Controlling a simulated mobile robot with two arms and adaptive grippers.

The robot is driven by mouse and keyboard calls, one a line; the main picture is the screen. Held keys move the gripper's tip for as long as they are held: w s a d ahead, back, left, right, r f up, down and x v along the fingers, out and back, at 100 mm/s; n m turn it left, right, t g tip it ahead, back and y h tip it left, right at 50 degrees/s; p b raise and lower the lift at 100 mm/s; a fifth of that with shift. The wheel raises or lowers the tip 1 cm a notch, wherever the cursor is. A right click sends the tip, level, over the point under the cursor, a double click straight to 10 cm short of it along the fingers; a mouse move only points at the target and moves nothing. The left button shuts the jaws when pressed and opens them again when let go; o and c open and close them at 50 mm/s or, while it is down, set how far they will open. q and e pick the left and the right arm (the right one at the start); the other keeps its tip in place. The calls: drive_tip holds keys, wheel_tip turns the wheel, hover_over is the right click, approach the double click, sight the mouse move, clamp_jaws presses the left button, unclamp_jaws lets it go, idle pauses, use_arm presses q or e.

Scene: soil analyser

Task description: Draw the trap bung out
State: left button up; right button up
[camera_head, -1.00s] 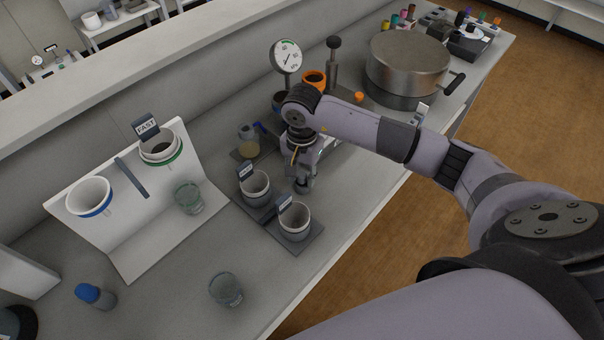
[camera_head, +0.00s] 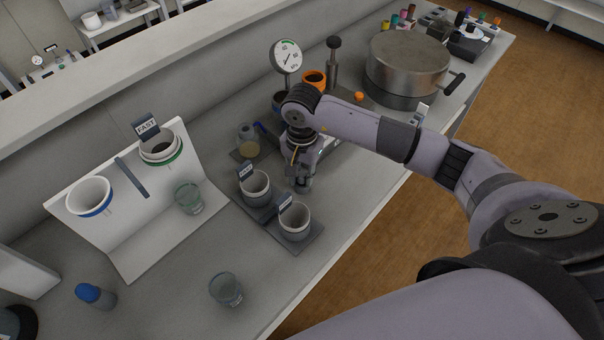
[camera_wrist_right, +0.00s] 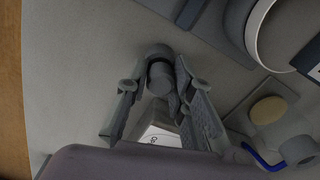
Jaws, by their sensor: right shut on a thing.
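My right gripper (camera_head: 302,186) points down over the bench, just right of the two labelled cups. In the right wrist view its fingers (camera_wrist_right: 159,95) are shut around a grey, stepped cylindrical piece (camera_wrist_right: 159,76). I cannot tell for sure that this piece is the trap bung, or whether its far end touches anything. A small flask with yellowish liquid (camera_head: 248,149) stands behind and left of the gripper. It also shows in the right wrist view (camera_wrist_right: 268,110), with a grey top and a blue tube (camera_wrist_right: 262,160) beside it. My left gripper is not in view.
A dial gauge (camera_head: 286,56), an orange-rimmed cup (camera_head: 314,80) and a large metal pot (camera_head: 408,65) stand behind. A glass beaker (camera_head: 225,289) stands on the front bench, with bare surface around it.

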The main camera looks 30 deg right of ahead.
sight(302, 174)
drive_tip(key=shift+r, duration=0.6)
clamp_jaws()
drive_tip(key=shift+r, duration=0.1)
idle(0.3)
drive_tip(key=shift+r+p, duration=1.35)
drive_tip(key=shift+r, duration=1.05)
